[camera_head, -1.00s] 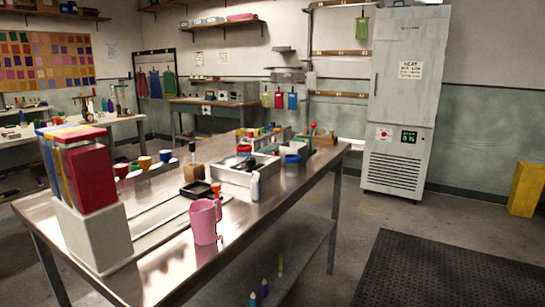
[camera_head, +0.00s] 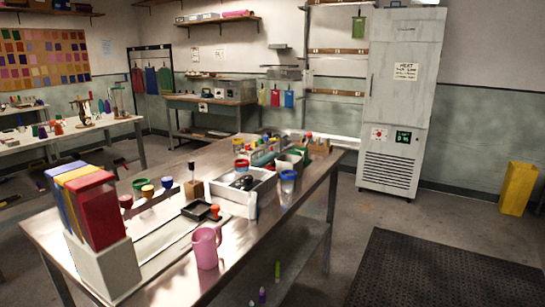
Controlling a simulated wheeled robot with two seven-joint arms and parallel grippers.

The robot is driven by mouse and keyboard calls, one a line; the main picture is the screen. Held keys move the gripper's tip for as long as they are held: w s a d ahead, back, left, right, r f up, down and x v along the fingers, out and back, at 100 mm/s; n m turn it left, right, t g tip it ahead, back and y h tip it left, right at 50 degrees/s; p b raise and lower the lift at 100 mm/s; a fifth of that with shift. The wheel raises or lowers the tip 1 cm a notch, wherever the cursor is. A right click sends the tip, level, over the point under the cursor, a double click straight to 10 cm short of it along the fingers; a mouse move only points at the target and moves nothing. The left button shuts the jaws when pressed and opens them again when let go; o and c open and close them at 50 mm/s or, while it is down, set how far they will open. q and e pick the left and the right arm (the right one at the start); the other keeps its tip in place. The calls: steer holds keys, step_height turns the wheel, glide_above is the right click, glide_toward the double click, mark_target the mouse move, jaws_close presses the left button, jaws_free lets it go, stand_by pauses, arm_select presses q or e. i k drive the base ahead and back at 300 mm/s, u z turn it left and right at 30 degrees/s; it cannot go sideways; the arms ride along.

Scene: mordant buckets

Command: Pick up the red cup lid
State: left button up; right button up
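A small cup with a dark red top (camera_head: 125,201) stands at the left end of a row on the steel table, just right of the tall coloured panels. Beside it are tops in yellow (camera_head: 147,190), blue (camera_head: 167,181) and green (camera_head: 138,183). Another red round top (camera_head: 241,163) shows farther back, by the white tray. I cannot tell which of these red pieces is the red cup lid, or whether either is a loose lid. Neither of my grippers is in view.
The steel table (camera_head: 285,222) holds a white holder with red, yellow and blue panels (camera_head: 98,210), a pink jug (camera_head: 206,248), a black tray (camera_head: 200,210) and a white tray (camera_head: 262,190). A dark floor mat (camera_head: 440,275) lies right of the table. A grey cabinet (camera_head: 400,100) stands behind.

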mark_target(271, 166)
steer(key=k, duration=1.3)
steer(key=z, duration=1)
steer(key=i, duration=1.25)
steer(key=z, duration=0.5)
steer(key=i, duration=1.3)
steer(key=u, duration=0.75)
